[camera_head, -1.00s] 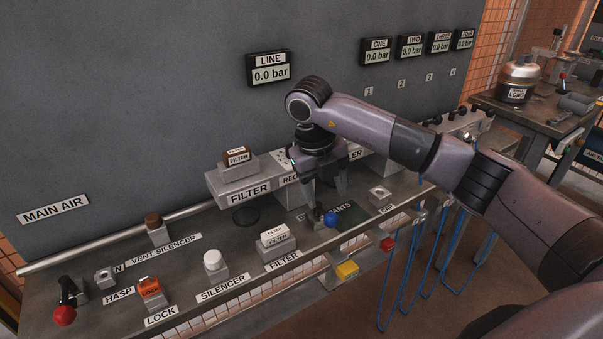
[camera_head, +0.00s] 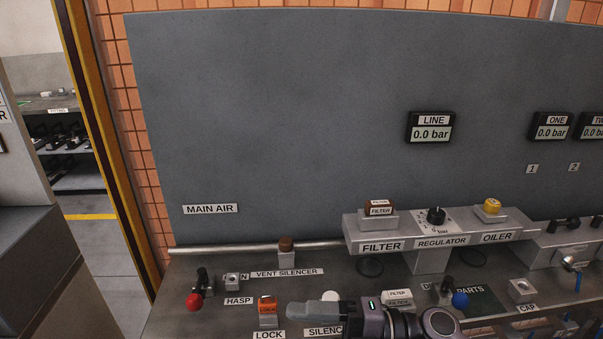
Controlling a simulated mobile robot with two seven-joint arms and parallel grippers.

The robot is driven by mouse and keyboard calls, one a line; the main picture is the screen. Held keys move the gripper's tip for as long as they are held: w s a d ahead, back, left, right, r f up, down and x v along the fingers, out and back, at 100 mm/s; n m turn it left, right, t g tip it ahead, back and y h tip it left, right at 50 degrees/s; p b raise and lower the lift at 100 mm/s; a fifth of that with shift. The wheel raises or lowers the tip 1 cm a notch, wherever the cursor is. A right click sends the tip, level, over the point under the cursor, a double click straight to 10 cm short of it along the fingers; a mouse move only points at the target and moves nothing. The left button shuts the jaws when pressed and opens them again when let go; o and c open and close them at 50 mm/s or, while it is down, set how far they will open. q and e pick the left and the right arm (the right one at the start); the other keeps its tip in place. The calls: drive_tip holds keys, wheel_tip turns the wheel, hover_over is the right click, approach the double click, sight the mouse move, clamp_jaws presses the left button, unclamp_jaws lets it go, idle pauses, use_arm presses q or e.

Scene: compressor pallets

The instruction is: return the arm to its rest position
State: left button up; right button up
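My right arm comes in at the bottom centre, and its gripper (camera_head: 308,312) points left, in front of the bench's near part. Its fingers are seen edge-on, so I cannot tell whether they are open or shut. I see nothing held in them. The arm partly hides the white silencer (camera_head: 331,296) and its label. My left gripper is not in view.
A regulator unit (camera_head: 440,226) stands behind. A doorway opens at far left.

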drive_tip(key=w+d+f+m+t+h, duration=0.1)
drive_tip(key=d+f+m+t+h, duration=0.3)
drive_tip(key=m+t, duration=0.5)
drive_tip(key=w+d+f+m+t+h, duration=0.1)
drive_tip(key=d+m+t+h, duration=0.45)
drive_tip(key=m, duration=0.55)
drive_tip(key=s+d+f+m+g+h, duration=0.2)
drive_tip(key=s+d+f+m, duration=0.3)
drive_tip(key=f, duration=0.3)
drive_tip(key=s+d+f+m+g+h+p, duration=0.1)
drive_tip(key=s+d+f+m+g+h, duration=0.2)
drive_tip(key=s+f, duration=0.5)
drive_tip(key=shift+d+f+m+h, duration=0.4)
drive_tip(key=shift+d+m+h, duration=0.45)
drive_tip(key=shift+d+m, duration=0.25)
